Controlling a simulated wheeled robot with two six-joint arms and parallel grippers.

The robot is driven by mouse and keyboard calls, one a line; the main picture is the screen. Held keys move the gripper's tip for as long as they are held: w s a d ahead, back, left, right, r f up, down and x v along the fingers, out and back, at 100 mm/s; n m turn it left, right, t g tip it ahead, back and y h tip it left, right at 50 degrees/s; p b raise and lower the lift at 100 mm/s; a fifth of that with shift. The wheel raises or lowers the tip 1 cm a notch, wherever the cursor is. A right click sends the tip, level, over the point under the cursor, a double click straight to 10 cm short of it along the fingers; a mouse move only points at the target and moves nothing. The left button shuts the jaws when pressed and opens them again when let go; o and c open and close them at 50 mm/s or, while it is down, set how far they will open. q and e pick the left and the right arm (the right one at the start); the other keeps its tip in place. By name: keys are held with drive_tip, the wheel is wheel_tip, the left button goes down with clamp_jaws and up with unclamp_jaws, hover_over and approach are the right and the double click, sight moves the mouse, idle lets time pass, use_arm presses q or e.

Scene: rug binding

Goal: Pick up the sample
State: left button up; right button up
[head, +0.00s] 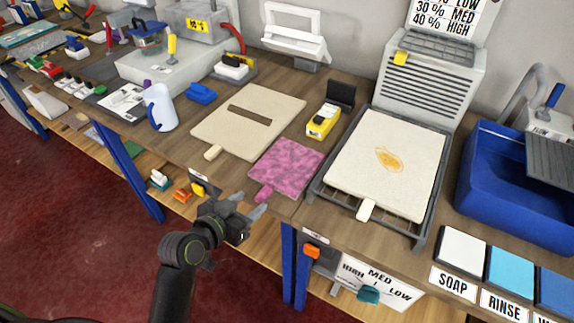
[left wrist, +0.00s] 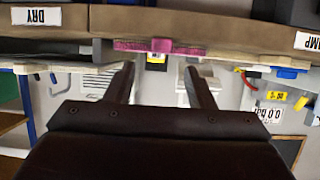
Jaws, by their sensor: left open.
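A square pink mottled sample (head: 287,166) lies flat at the front edge of the bench, its pink tab (head: 264,194) pointing forward. In the left wrist view its thin edge (left wrist: 130,45) and tab (left wrist: 165,46) show between the fingers, farther off. A beige sample with a brown stripe (head: 271,97) lies behind it, with a cream tab. A cream sample with an orange stain (head: 410,150) lies on a dark rack to the right. My left gripper (head: 251,204) is open and empty just in front of the pink tab, apart from it. My right gripper is not in view.
The dark rack (head: 318,196) stands right of the pink sample, and a yellow device (head: 323,121) behind it. A blue tub (head: 485,180) is at the far right. A white jug (head: 160,107) stands left. The bench's front edge is close to my gripper.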

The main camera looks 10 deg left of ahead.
sight(264, 192)
use_arm(q)
drive_tip(key=shift+p+x, duration=0.6)
drive_tip(key=shift+x, duration=2.75)
drive_tip(key=shift+r, duration=0.1)
clamp_jaws()
